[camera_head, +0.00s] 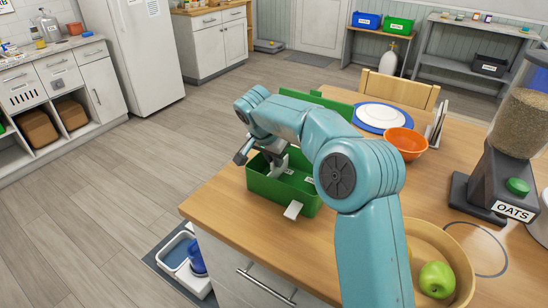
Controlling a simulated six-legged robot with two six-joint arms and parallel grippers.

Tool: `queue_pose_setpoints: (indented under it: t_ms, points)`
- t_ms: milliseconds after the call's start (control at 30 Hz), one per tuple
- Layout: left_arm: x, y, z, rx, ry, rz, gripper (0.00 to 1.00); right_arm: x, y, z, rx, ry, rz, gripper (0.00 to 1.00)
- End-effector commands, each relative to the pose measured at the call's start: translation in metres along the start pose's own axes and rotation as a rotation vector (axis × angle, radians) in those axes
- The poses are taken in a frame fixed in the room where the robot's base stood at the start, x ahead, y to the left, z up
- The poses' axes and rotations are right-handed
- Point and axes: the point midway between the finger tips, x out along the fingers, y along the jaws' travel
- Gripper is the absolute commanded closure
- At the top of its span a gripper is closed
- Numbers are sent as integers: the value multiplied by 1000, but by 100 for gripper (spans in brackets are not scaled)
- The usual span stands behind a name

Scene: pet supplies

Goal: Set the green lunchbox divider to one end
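The green lunchbox (266,190) stands on the wooden table near its left front corner, with its green lid (331,104) open behind it. A white latch tab (293,210) hangs at its front. My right gripper (261,160) is over the box's left part. Its two grey fingers look spread, one near the left wall and one inside the box. I see nothing clearly held between them. The divider cannot be told apart from the box's green inside, and my arm hides the box's right and rear. My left gripper is not in view.
An orange bowl (405,144), a blue-rimmed plate (380,115) and a chair (398,91) are behind my arm. To the right are an oats dispenser (500,180) and a wooden bowl (456,248) with a green apple (437,279). The table's left edge is close to the box.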

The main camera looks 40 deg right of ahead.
Motion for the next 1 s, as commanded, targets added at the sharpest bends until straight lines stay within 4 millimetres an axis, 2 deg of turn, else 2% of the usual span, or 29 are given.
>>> queue_pose_setpoints:
  t_ms: [67, 467, 567, 667, 800, 1000]
  points:
    - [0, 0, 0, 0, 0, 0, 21, 2, 1, 2, -2, -4, 3, 62]
    - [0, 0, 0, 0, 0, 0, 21, -4, 0, 0, 0, 0, 0, 62]
    - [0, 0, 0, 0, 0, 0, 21, -18, -1, -1, 1, 1, -3, 62]
    - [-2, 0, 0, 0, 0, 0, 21, -41, -1, -1, 1, 2, -3, 62]
    - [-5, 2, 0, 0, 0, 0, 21, -81, -2, -1, -1, 1, -4, 62]
    - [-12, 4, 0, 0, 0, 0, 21, -130, -2, -1, -1, -1, -2, 62]
